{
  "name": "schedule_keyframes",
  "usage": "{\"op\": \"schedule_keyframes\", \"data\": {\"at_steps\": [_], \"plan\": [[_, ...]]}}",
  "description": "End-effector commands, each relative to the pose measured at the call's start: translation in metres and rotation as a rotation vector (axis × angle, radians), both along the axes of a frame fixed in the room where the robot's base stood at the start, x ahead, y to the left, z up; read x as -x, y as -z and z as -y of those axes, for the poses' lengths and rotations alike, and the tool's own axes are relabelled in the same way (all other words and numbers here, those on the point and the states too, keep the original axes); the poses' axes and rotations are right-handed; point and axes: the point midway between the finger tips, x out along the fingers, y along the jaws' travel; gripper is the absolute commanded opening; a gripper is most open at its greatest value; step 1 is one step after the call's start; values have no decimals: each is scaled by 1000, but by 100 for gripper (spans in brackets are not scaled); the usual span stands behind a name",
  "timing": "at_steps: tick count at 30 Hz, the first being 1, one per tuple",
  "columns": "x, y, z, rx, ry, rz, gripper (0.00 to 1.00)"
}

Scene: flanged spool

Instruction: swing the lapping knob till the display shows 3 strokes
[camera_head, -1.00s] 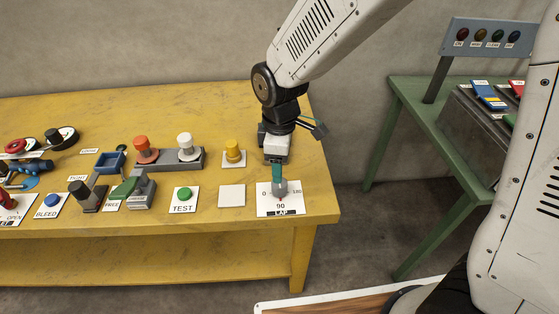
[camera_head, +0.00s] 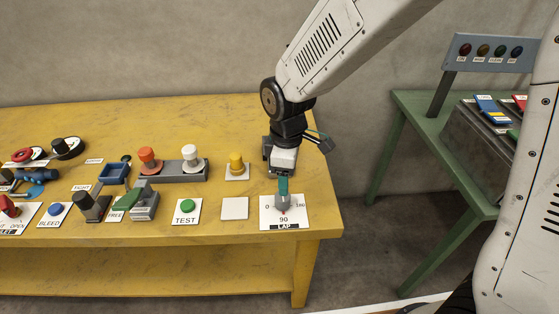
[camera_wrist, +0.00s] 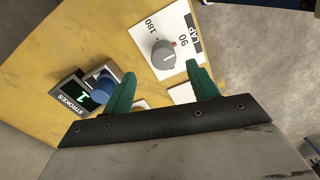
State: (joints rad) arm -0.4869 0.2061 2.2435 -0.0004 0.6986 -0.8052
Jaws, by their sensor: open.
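The lapping knob is a grey knob (camera_head: 283,203) on a white LAP plate (camera_head: 299,221) marked 0, 90 and 180, at the bench's front right. In the wrist view the knob (camera_wrist: 162,54) has a small red mark on its 90 side. My gripper (camera_head: 283,190) points down just over the knob; its green fingers partly cover it. In the wrist view my gripper (camera_wrist: 160,69) is open, with the knob showing beyond and between the fingertips, apparently not gripped. The STROKES display (camera_wrist: 82,97) shows a green digit that looks like 1.
A yellow button (camera_head: 236,161) stands behind. The yellow bench (camera_head: 326,217) ends just right of the plate. A green table (camera_head: 410,111) stands farther right.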

Motion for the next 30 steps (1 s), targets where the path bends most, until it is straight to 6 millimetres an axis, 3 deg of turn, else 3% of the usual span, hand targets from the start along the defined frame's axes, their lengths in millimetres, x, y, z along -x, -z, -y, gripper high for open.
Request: {"op": "schedule_keyframes", "data": {"at_steps": [2, 7, 13, 18, 24, 30], "plan": [[-9, 6, 14, -2, 53, -16, 59], [-18, 14, 31, -32, 507, -112, 59], [-23, 17, 33, -26, 1157, -254, 59], [-22, 13, 23, 32, 1675, -380, 59], [-18, 7, 14, 104, 1991, -448, 59], [-14, 17, 10, 126, 2051, -453, 59]]}}
